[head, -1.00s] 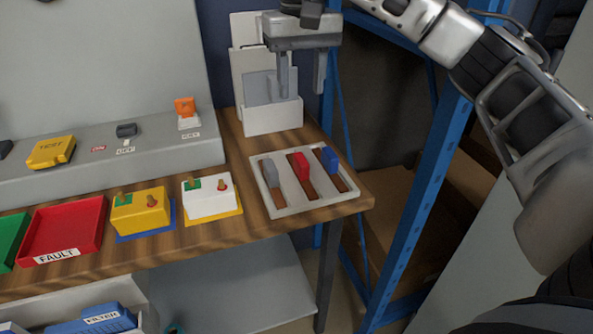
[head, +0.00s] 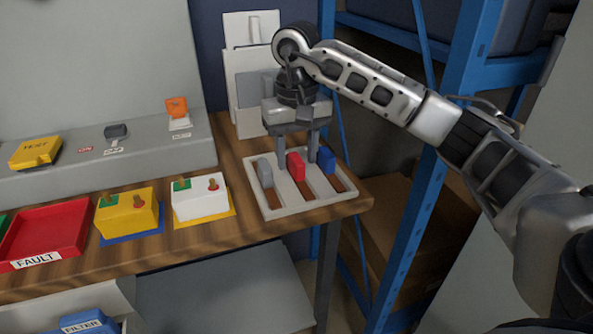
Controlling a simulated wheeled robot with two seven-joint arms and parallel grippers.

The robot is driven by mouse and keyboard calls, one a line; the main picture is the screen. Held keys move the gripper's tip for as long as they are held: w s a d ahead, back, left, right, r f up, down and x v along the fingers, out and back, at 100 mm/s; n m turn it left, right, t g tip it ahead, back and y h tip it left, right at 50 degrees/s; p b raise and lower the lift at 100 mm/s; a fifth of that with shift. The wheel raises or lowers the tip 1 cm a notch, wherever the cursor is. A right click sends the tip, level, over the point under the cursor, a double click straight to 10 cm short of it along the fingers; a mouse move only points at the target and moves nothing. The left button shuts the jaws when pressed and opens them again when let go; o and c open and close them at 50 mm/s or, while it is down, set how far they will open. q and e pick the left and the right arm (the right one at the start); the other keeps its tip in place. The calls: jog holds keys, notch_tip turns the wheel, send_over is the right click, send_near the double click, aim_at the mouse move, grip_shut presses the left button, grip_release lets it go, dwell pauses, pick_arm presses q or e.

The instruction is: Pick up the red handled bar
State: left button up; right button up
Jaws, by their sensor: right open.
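The red handled bar (head: 296,166) stands in the middle slot of a pale tray (head: 293,211) at the right end of the wooden bench. A grey handled bar (head: 265,173) is in the slot to its left and a blue one (head: 326,160) in the slot to its right. My right gripper (head: 297,165) points down over the tray, open, with one finger on each side of the red handle. I cannot tell whether the fingers touch it. My left gripper is not in view.
White socket box (head: 199,198) and yellow socket box (head: 127,214) stand left of the tray, then a red FAULT tray (head: 50,232). A grey console (head: 140,160) runs behind. A white holder (head: 250,90) and a blue rack post (head: 430,170) are close to my right arm.

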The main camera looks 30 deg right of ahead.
jog(key=shift+f, duration=0.45)
jog(key=shift+c, duration=0.3)
grip_shut()
jog(key=shift+r, duration=0.1)
